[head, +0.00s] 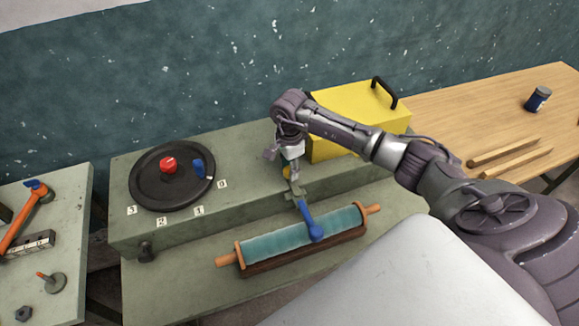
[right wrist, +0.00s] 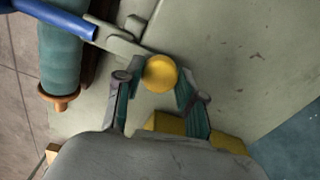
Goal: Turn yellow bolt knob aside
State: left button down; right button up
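The yellow bolt knob (right wrist: 160,73) is a round ball in the right wrist view, next to a grey metal bracket (right wrist: 122,38). My right gripper (right wrist: 160,80) has its two fingers on either side of the knob with a very narrow gap; I cannot tell whether they touch it. My left gripper is out of view.
A teal roller (head: 280,240) with wooden ends lies in front of the bracket. A yellow box (head: 345,115) with a black handle stands right behind my right gripper. A black dial wheel (head: 150,195) is at left. A wooden table (head: 470,105) is at right.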

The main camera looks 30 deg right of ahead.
jog(key=shift+c, duration=1.4)
